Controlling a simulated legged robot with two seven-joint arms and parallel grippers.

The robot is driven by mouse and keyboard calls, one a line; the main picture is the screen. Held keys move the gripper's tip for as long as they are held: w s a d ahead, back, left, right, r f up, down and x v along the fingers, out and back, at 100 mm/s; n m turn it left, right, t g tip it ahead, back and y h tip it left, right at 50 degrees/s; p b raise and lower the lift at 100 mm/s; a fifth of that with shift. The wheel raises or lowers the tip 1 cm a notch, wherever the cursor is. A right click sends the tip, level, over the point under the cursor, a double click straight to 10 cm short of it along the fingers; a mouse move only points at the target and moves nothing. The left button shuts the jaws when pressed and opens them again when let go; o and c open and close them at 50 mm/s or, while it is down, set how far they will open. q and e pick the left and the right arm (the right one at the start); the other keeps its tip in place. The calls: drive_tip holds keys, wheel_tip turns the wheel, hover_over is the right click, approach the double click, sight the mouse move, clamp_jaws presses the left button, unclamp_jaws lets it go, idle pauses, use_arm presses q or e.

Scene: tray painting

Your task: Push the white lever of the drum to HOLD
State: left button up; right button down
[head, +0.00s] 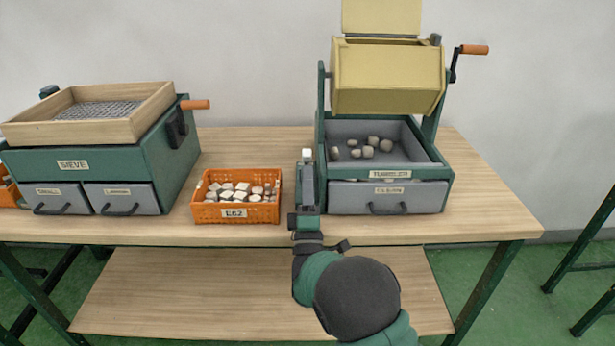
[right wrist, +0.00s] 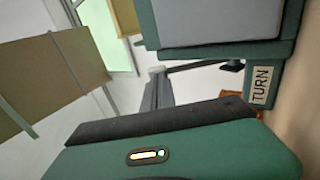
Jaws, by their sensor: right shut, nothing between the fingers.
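The yellow drum (head: 386,80) hangs in its green stand at the back right, its lid (head: 382,17) raised. The lever's white knob (head: 307,154) shows at the stand's left side; it also shows in the right wrist view (right wrist: 157,70), at the end of a dark bar. My right gripper (head: 308,172) is shut and empty, its fingertips right at the knob; I cannot tell whether they touch. In the right wrist view the fingers (right wrist: 156,92) point at the knob, near a TURN label (right wrist: 262,85). No HOLD mark is readable. My left gripper is not in view.
Several stones (head: 368,147) lie in the grey tray (head: 418,152) below the drum. An orange crate (head: 205,213) of pale stones stands left of my right gripper. The green sieve box (head: 180,165) is farther left. An orange-handled crank (head: 474,49) sticks out right of the drum.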

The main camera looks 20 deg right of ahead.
drive_tip(key=shift+w+d+r, duration=0.2)
drive_tip(key=shift+w+r, duration=0.2)
drive_tip(key=shift+w, duration=0.15)
drive_tip(key=shift+w+r+p, duration=0.1)
drive_tip(key=shift+r+p, duration=0.15)
drive_tip(key=shift+p, duration=0.2)
drive_tip(key=w+r+g+p, duration=0.1)
drive_tip(key=p, duration=0.4)
drive_tip(key=w+r+g+p, duration=0.1)
drive_tip(key=r+g+p, duration=0.1)
drive_tip(key=p, duration=0.2)
drive_tip(key=w+d+r+g+y+p, duration=0.1)
drive_tip(key=w+r+p, duration=0.1)
drive_tip(key=p, duration=0.3)
drive_tip(key=shift+r+g+p, duration=0.1)
drive_tip(key=shift+g+p, duration=0.2)
drive_tip(key=w+d+g+y+p, duration=0.1)
drive_tip(key=w+g+p, duration=0.4)
drive_tip(key=p, duration=0.9)
drive_tip(key=w+d, duration=0.1)
drive_tip(key=w, duration=0.2)
drive_tip(key=shift+d+g+y+p, duration=0.25)
drive_tip(key=shift+g+y+p, duration=0.15)
drive_tip(key=shift+r, duration=0.1)
